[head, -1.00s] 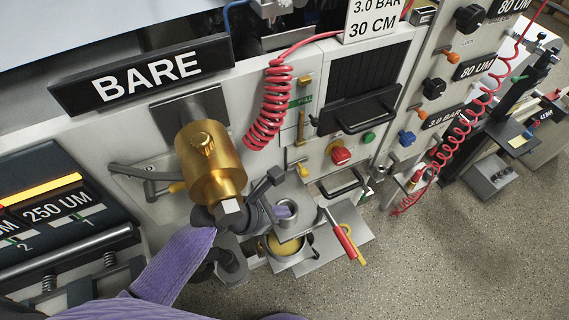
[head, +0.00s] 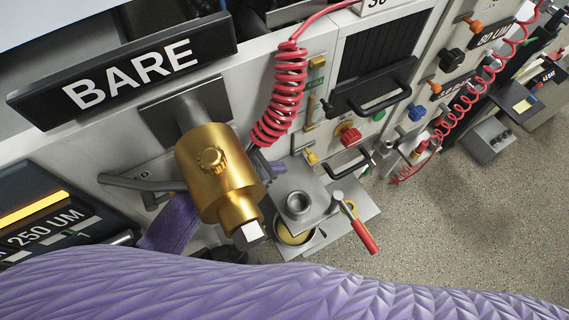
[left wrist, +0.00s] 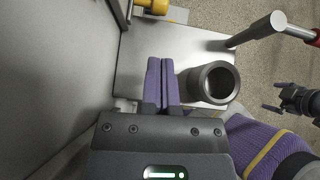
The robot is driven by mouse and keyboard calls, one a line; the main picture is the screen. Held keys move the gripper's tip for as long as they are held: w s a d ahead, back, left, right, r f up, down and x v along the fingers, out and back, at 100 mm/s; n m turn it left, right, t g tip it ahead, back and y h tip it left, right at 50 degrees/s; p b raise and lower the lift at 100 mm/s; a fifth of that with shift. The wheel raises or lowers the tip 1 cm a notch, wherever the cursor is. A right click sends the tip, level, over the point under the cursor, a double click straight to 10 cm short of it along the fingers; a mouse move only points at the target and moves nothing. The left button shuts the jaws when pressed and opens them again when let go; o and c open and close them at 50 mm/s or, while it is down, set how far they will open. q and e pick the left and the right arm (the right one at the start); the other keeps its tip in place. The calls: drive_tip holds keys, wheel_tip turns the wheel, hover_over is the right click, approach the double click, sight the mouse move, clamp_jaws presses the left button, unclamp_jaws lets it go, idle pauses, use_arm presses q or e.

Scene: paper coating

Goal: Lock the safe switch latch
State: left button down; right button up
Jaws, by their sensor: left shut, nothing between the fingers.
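I cannot tell for certain which part is the safe switch latch. A yellow latch-like part (head: 312,157) sits on the panel beside the red knob; a yellow part (left wrist: 155,7) also shows at the top of the left wrist view. A grey lever (head: 135,182) is on the panel at left, its label partly hidden. My left gripper (head: 276,168) is partly hidden behind the brass cylinder (head: 215,172). In the left wrist view its purple fingers (left wrist: 161,82) are shut and empty over a metal plate (left wrist: 135,75). My right gripper (left wrist: 272,97) appears open at right.
A grey cup (left wrist: 212,82) stands on the plate just right of the left fingers. A red-handled lever (head: 362,232) sticks out on the right. A red coiled hose (head: 280,95) hangs close above my left gripper. The floor (head: 470,220) at right is clear.

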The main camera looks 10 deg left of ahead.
sight(317, 158)
use_arm(q)
drive_tip(key=b+x, duration=0.3)
drive_tip(key=x, duration=0.5)
use_arm(e)
wheel_tip(317, 158, down, 4)
drive_tip(key=shift+s+a, duration=0.15)
use_arm(q)
drive_tip(key=shift+w+d+r, duration=0.15)
drive_tip(key=shift+w+d, duration=0.05)
drive_tip(key=shift+w, duration=0.05)
drive_tip(key=w+d, duration=0.2)
drive_tip(key=d, duration=0.1)
drive_tip(key=shift+w+d+p, duration=0.1)
drive_tip(key=shift+d+p, duration=0.05)
drive_tip(key=shift+p, duration=0.2)
use_arm(e)
drive_tip(key=shift+w+d+r, duration=0.3)
drive_tip(key=shift+w+d, duration=0.1)
drive_tip(key=shift+d, duration=0.1)
drive_tip(key=shift+w+d+r, duration=0.25)
drive_tip(key=shift+w+d, duration=0.15)
drive_tip(key=shift+d, duration=0.05)
